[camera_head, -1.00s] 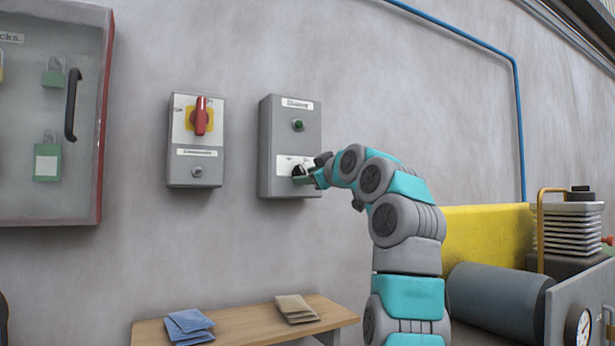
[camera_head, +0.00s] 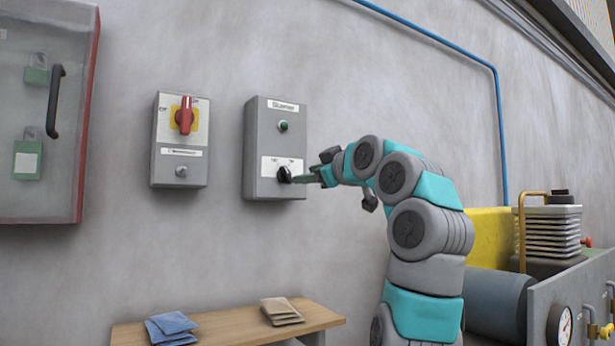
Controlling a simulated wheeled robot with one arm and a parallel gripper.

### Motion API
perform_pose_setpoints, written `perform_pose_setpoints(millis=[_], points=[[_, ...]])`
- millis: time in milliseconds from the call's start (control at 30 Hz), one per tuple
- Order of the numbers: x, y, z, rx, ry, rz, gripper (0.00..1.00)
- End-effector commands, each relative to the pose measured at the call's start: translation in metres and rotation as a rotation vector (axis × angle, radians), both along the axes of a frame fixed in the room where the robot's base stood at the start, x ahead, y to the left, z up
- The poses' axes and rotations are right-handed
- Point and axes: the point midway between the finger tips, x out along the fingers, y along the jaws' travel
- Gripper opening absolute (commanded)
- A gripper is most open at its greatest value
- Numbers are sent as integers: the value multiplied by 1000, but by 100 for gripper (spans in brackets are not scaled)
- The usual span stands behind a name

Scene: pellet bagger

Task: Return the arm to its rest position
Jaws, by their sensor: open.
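My arm rises at the right of the head view, teal and grey, bent over to the left toward the wall. My gripper (camera_head: 309,178) is at its left end, in front of the lower right side of a grey control box (camera_head: 258,150). The box carries a green lamp or button (camera_head: 283,126) and a black selector knob (camera_head: 284,174). The fingertips are small and seen from the side; they are close to the knob, and I cannot tell whether they touch it. I see nothing held between them.
A grey switch box with a red handle (camera_head: 184,116) hangs left of the control box. A glass-fronted padlock cabinet (camera_head: 45,195) is at far left. A wooden table (camera_head: 230,326) with folded cloths stands below. Machinery with a gauge (camera_head: 560,326) is at right. The wall between is clear.

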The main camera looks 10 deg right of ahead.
Motion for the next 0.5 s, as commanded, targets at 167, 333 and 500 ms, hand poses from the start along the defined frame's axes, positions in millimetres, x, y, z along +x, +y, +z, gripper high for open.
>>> perform_pose_setpoints(millis=[167,333,500], points=[[0,0,0,0,0,0,46],[2,0,-1,16,21,2,46],[13,1,-14,89,132,16,46]])
